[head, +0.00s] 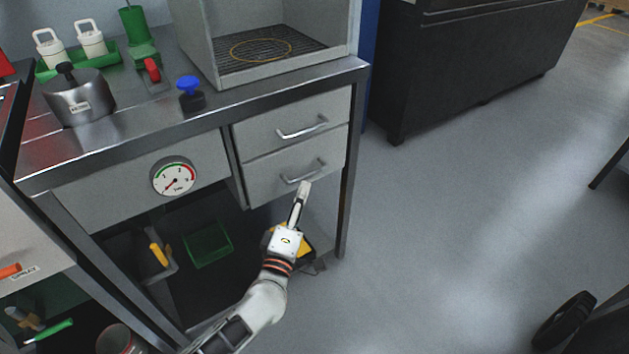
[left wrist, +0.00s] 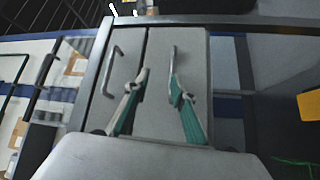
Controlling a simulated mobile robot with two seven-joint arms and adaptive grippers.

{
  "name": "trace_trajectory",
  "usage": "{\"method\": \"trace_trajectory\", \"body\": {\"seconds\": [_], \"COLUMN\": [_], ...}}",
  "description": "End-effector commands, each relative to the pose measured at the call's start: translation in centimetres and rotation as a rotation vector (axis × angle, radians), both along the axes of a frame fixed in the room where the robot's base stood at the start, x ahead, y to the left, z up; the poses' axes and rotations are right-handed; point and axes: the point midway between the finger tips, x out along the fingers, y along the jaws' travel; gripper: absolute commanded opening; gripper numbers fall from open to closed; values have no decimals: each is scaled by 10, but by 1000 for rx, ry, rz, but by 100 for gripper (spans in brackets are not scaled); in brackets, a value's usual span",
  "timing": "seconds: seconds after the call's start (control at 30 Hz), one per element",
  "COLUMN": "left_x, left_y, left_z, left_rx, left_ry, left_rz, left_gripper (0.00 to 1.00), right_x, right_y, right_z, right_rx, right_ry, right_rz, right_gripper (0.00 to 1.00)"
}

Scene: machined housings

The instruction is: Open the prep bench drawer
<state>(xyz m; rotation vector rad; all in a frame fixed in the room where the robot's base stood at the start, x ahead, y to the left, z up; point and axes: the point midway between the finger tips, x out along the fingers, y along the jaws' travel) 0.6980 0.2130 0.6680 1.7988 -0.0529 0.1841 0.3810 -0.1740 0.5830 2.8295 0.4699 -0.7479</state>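The prep bench (head: 215,118) has two grey drawers on its right side, an upper drawer (head: 265,133) and a lower drawer (head: 270,184), each with a silver bar handle. Both look shut. In the left wrist view the fingers of my left gripper (left wrist: 159,88) are apart. One handle (left wrist: 173,62) lies close to the right fingertip; I cannot tell whether they touch. The other handle (left wrist: 113,75) is left of the fingers. My right gripper is out of view.
A pressure gauge (head: 174,176) is on the bench front, left of the drawers. A grey open-fronted box (head: 197,50) and a blue-knobbed item (head: 190,92) stand on top. A green bin (head: 207,244) sits below.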

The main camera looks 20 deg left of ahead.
Motion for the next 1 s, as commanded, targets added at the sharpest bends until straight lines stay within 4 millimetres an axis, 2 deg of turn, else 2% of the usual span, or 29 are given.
{"method": "trace_trajectory", "body": {"seconds": [0.03, 0.13, 0.27, 0.7, 1.0], "left_x": [2, 9, 21, 80, 89], "left_y": [3, 7, 10, 17, 18], "left_z": [-24, -29, -26, -18, -14], "left_rx": [-36, -82, -100, -97, -95], "left_ry": [23, 26, 20, 21, 18], "left_rz": [13, 32, 39, 38, 38], "left_gripper": [25, 25, 25, 25, 25], "right_x": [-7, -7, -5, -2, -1], "right_y": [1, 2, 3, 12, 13], "right_z": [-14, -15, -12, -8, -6], "right_rx": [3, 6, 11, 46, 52], "right_ry": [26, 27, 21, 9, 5], "right_rz": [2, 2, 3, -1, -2], "right_gripper": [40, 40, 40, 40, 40]}}
